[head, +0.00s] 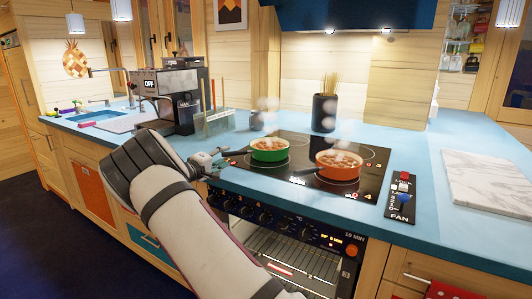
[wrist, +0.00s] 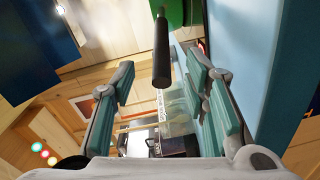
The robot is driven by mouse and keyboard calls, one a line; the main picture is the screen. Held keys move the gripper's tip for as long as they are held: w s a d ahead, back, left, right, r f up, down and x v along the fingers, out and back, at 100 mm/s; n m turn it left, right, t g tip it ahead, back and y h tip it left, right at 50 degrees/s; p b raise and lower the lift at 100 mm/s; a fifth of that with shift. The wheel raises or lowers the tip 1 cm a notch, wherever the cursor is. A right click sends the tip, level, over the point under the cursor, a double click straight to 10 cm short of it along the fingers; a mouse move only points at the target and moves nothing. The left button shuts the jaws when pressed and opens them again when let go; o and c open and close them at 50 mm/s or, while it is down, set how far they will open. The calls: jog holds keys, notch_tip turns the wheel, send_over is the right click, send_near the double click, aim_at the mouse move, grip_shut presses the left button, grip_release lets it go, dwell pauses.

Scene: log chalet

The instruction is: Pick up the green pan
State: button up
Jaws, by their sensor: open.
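The green pan (head: 269,149) sits on the black cooktop with steaming brown food in it. Its dark handle points left toward my gripper (head: 218,161). My gripper is open and empty, just left of the pan over the counter's front part. In the wrist view, the dark handle (wrist: 161,52) shows between my two teal-padded fingers (wrist: 160,75), with the green pan side (wrist: 180,12) at the top edge. I cannot tell whether the handle is within the jaws' depth or just beyond the tips.
An orange pan (head: 338,164) stands close right of the green pan on the cooktop (head: 300,190). A coffee machine (head: 182,98) and a rack of utensils (head: 214,122) stand behind left. A dark vase (head: 324,112) is behind the pans. A marble board (head: 490,180) lies right.

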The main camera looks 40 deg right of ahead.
jog(key=x, duration=0.4)
jog(key=shift+w+d+f, duration=0.1)
jog(key=shift+d+f, duration=0.05)
grip_shut()
jog(key=shift+d+r, duration=0.1)
jog(key=shift+r, duration=0.15)
